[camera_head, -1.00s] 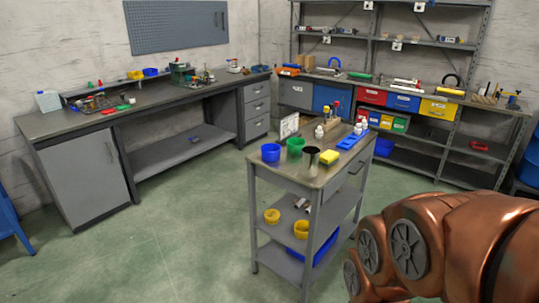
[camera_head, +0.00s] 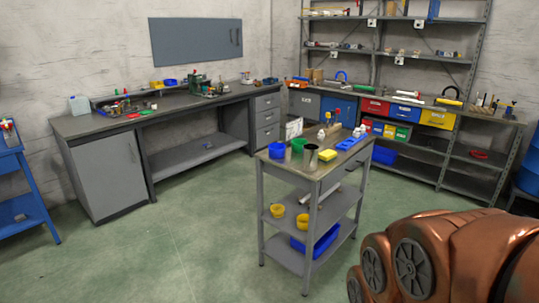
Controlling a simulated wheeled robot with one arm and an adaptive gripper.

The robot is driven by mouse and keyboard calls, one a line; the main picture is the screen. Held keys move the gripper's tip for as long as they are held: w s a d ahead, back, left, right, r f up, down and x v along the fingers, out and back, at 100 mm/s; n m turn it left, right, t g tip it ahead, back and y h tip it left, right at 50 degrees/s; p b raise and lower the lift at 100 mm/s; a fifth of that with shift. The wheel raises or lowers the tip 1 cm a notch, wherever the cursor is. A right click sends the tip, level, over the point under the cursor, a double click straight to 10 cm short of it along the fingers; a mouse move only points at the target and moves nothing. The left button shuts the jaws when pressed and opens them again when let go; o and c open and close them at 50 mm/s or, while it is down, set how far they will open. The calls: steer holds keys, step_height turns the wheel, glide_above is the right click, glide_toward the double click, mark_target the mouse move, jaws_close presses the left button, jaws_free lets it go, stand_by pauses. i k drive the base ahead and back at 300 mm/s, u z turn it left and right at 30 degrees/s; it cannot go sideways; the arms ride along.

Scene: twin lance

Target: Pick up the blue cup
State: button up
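The blue cup (camera_head: 276,150) stands upright on the top shelf of the grey cart (camera_head: 286,170), at its left corner. Beside it, to the right, are a green cup (camera_head: 300,150) and a dark metal cup (camera_head: 310,157). A small greyish object (camera_head: 288,154) shows between the blue and green cups. My copper-coloured arm fills the lower right of the view. My gripper is out of view.
A yellow block (camera_head: 327,155), white bottles and a blue tray (camera_head: 351,142) share the cart top. Yellow bowls (camera_head: 277,210) and a blue bin (camera_head: 318,240) sit lower. Workbenches line the walls. A blue cart (camera_head: 20,190) stands left. The green floor is open at front left.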

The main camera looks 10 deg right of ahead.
mark_target(277, 151)
steer(key=u, duration=0.85)
steer(key=i, duration=1.25)
steer(key=u, duration=0.5)
steer(key=i, duration=1.4)
steer(key=z, duration=1.4)
steer(key=i, duration=0.85)
steer(key=z, duration=0.85)
